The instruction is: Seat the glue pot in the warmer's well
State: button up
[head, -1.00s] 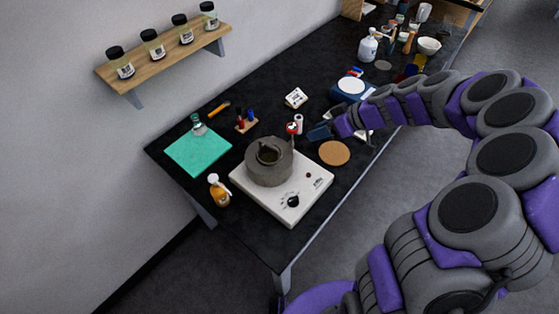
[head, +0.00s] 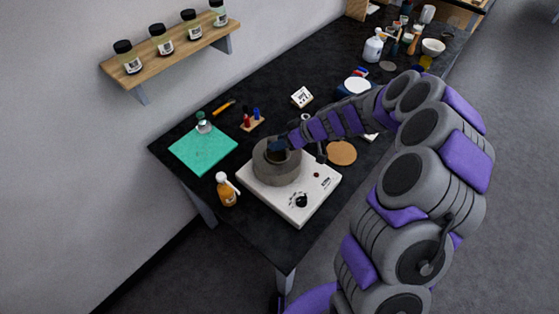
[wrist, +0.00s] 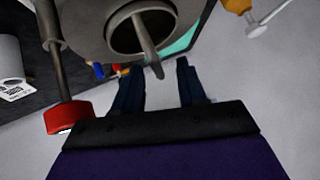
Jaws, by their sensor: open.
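The warmer is a white hotplate box (head: 312,202) with a black knob, carrying a round grey body (head: 276,174) with a well in its top. In the wrist view, the glue pot (wrist: 178,22) shows as a grey rim around a dark opening, with a narrow grey bar projecting toward my gripper. It appears to sit at the well; whether it is fully down or tilted I cannot tell. My gripper (head: 278,146) is over the top of the grey body and hides most of the pot in the head view. Its dark fingers (wrist: 159,88) are apart, with nothing gripped between them.
A red-ended rod (wrist: 68,116) stands close at left in the wrist view. An orange bottle (head: 227,191) and a green mat (head: 195,152) lie left of the warmer. A cork disc (head: 341,153) lies right. A wall shelf (head: 185,58) holds several jars.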

jog(key=a, duration=0.1)
jog(key=a+f, duration=0.1)
jog(key=shift+w+a, duration=0.1)
jog(key=shift+a, duration=0.3)
jog(key=d, duration=0.4)
jog(key=shift+d+r, duration=0.3)
jog(key=shift+d, duration=0.1)
jog(key=shift+c, duration=1.3)
jog(key=shift+d, duration=0.2)
jog(key=shift+c, duration=0.7)
jog(key=shift+a, duration=0.3)
jog(key=shift+c, duration=0.8)
jog(key=a, duration=0.3)
jog(key=shift+a+f, duration=0.2)
grip_shut()
jog(key=shift+d+r, duration=0.1)
jog(key=shift+d, duration=0.95)
jog(key=shift+a, duration=0.15)
jog(key=shift+a, duration=0.2)
